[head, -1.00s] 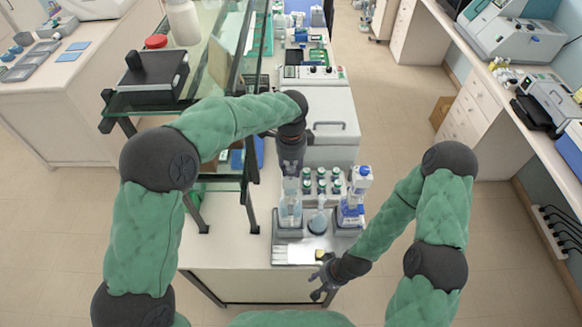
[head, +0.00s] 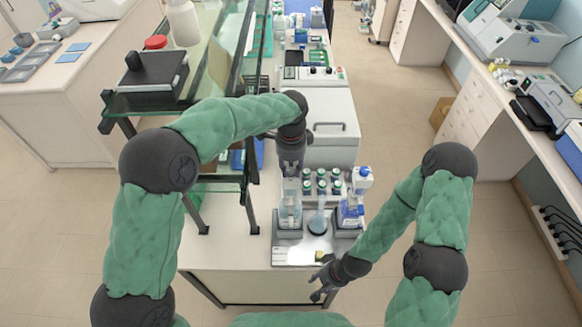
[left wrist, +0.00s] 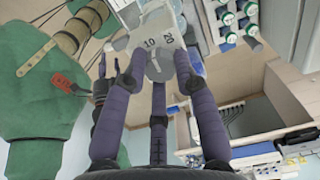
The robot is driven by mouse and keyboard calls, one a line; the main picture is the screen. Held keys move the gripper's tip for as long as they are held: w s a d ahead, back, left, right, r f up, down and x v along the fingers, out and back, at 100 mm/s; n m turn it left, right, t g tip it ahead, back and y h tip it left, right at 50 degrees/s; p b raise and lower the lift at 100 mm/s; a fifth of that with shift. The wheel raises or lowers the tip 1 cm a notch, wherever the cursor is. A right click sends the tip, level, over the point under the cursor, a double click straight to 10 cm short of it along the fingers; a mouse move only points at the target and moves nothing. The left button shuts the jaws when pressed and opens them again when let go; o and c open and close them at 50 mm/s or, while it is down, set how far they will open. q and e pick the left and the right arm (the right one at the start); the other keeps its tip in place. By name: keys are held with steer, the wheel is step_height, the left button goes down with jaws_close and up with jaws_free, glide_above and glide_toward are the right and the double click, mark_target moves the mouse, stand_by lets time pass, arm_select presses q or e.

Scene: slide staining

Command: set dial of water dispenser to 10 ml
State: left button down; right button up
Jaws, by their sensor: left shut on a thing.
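The water dispenser (head: 290,212), a clear bottle with a pale blue lower part, stands on the left of the bench station. My left gripper (head: 291,178) is over its top. In the left wrist view, my left gripper (left wrist: 156,72) has its fingers closed around the dispenser's dial (left wrist: 157,66). The numbers 10 and 20 show on the pale surface just above the fingertips. The dial's pointer is hidden, so its exact setting cannot be told. My right gripper (head: 322,281) is empty with its fingers apart, near the front right edge of the bench.
A second dispenser with a blue label (head: 351,209) stands to the right. A flask (head: 318,222) is between the two. Several capped bottles (head: 321,181) sit behind. A metal tray (head: 284,258) lies in front. A glass shelf (head: 218,85) rises at the left.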

mark_target(291, 170)
arm_select(q)
steer(key=c, duration=1)
jaws_free()
steer(key=shift+o, duration=0.2)
step_height(291, 170, up, 12)
